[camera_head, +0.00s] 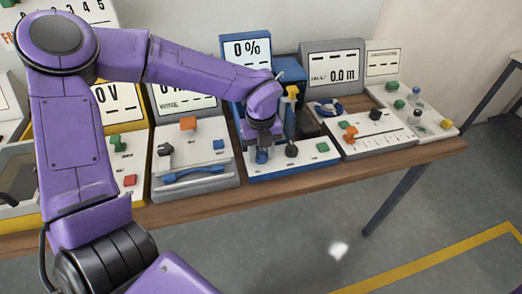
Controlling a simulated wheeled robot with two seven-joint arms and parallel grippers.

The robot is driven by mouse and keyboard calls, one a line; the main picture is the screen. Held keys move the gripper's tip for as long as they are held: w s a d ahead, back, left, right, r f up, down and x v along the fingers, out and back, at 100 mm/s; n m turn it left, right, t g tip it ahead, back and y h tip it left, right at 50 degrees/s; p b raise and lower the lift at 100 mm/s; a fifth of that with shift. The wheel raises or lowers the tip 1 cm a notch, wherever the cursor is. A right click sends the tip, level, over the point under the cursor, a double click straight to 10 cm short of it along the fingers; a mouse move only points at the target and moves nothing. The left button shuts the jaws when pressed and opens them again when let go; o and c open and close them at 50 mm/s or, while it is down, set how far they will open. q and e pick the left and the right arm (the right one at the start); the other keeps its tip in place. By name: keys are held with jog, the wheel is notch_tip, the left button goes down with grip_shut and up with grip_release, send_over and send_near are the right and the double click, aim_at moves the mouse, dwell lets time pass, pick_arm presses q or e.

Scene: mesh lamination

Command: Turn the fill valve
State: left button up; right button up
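The blue station (270,172) stands in the middle of the bench, with a display (247,50) that reads 0 %. My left gripper (262,148) points down over the left part of its panel, at a blue upright part (262,157) that it partly covers. Whether the fingers touch or close on this part is too small to tell. To the right are a yellow-topped blue column (291,110), a black knob (291,150) and a green button (323,147). No readable label shows which control is the fill valve. My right gripper is not in view.
A grey station (192,185) with an orange knob (188,123) stands to the left. A white station (370,140) with an orange handle (351,134) stands to the right. The wooden bench edge (330,165) runs along the front, with open floor beyond.

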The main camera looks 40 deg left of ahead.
aim_at(261, 151)
pick_arm(q)
jog(key=shift+r, duration=0.1)
jog(key=shift+r+m+p, duration=0.15)
jog(key=shift+m+p, duration=1.1)
jog(key=shift+m, duration=0.05)
jog(key=m+p, duration=0.2)
jog(key=m, duration=0.1)
jog(key=shift+m+p, duration=0.3)
jog(key=shift+p, duration=0.05)
jog(key=shift+m+p, duration=0.4)
jog(key=shift+m, duration=0.2)
jog(key=shift+w, duration=0.1)
jog(key=o, duration=1)
jog(key=shift+f, duration=0.2)
jog(key=shift+o, duration=0.2)
notch_tip(261, 151, up, 11)
jog(key=b, duration=0.1)
jog(key=shift+f, duration=0.2)
